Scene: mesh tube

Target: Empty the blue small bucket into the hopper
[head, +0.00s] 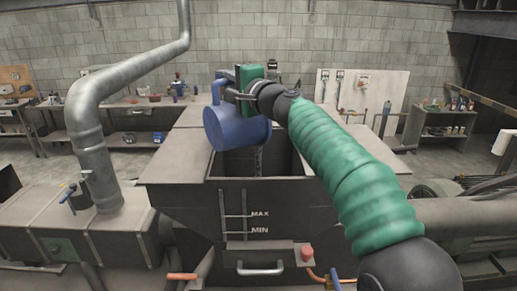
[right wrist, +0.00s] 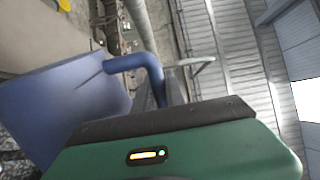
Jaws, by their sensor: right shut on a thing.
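The blue small bucket (head: 238,128) is held tilted on its side above the hopper (head: 175,170), its mouth out of view. A thin dark stream shows below it, over the hopper's opening. My right gripper (head: 236,94) is shut on the bucket's handle. In the right wrist view the bucket (right wrist: 65,100) is at the left and its blue handle (right wrist: 140,65) runs to my gripper (right wrist: 160,108). The hopper's front carries MAX and MIN marks. My left gripper is not in view.
A metal pipe (head: 90,130) rises at the left. A workbench (head: 130,102) stands at the back left and a white tool board (head: 362,95) at the back right. A red button (head: 306,253) and a handle are on the hopper's front.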

